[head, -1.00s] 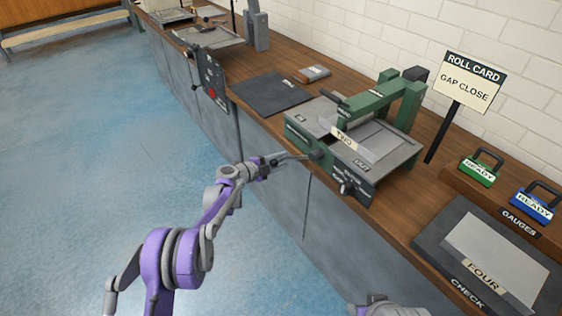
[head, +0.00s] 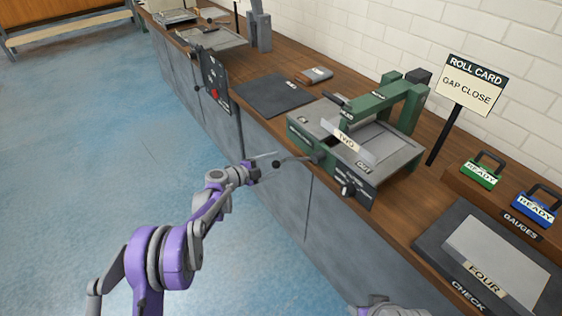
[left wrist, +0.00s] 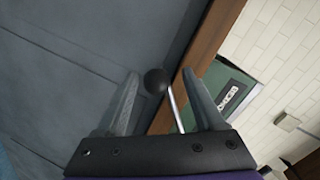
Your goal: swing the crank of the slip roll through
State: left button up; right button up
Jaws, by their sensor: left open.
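The green and grey slip roll (head: 398,152) stands on the bench. Its crank (head: 298,159) points left over the bench's front edge and ends in a black ball knob (head: 276,164), which also shows in the left wrist view (left wrist: 156,81). My left gripper (head: 268,162) is open at the knob. In the wrist view, the knob lies between its two fingers with gaps on both sides. A pale piece tagged TWO (head: 347,141) sits at the machine's rolls. My right gripper is not visible.
A ROLL CARD sign reading GAP CLOSE (head: 469,85) stands right of the machine. Green (head: 481,173) and blue (head: 535,206) READY gauges and a sheet tagged FOUR (head: 505,250) lie further right. A dark mat (head: 272,95) lies left. The floor before the bench is clear.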

pick_arm(q)
jog(key=v, duration=0.6)
jog(key=shift+s, duration=0.2)
jog(key=shift+a, duration=0.1)
